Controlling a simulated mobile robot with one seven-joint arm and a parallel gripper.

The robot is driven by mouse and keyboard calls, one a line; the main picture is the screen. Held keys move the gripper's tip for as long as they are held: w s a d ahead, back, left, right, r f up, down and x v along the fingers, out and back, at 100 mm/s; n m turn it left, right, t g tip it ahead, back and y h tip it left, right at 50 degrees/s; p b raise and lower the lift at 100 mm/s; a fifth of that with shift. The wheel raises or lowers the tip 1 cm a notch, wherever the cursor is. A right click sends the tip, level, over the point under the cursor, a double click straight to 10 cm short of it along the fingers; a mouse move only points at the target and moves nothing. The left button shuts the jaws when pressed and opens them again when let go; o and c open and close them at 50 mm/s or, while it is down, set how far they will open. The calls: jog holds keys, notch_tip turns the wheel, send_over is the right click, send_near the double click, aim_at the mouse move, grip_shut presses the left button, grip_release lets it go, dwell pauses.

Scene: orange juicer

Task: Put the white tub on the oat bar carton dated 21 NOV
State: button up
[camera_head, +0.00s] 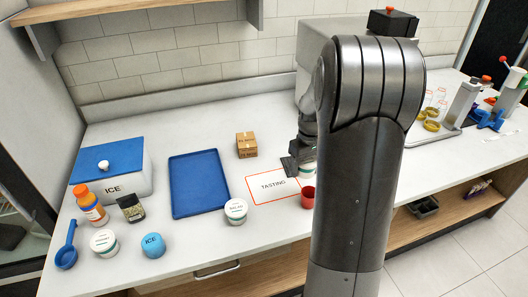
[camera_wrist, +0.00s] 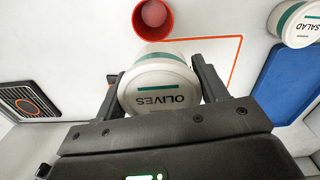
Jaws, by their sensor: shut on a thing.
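My gripper (camera_wrist: 160,82) is shut on a white tub (camera_wrist: 158,99) with a green band and a lid reading OLIVES; one finger is on each side of it. In the head view the held tub (camera_head: 308,169) shows beside the TASTING mat, partly hidden by my arm. A small brown carton (camera_head: 246,145) stands behind the mat, left of my gripper; its printing is too small to read, so no date shows. Another white tub, marked SALAD (camera_head: 236,211), stands in front of the blue tray. A third white tub (camera_head: 104,243) stands at the front left.
The TASTING mat (camera_head: 262,193) has an orange border. A red cup (camera_head: 308,196) stands near the held tub. The blue tray (camera_head: 183,201) is empty. An ICE box (camera_head: 126,184), an orange-capped bottle (camera_head: 91,211) and a blue ICE tub (camera_head: 152,245) are at left.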

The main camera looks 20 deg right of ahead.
jog(key=w+a+r, duration=0.1)
jog(key=w+r, duration=0.1)
jog(key=w, duration=0.8)
jog(key=w+a+r, duration=0.1)
jog(key=w+r, duration=0.2)
jog(key=w, duration=0.7)
send_over(248, 144)
notch_tip(248, 144, down, 7)
jog(key=shift+w+f, duration=0.1)
jog(key=shift+f, duration=1.95)
jog(key=shift+f, duration=0.15)
jog(key=o, duration=1.1)
jog(key=shift+c, duration=0.2)
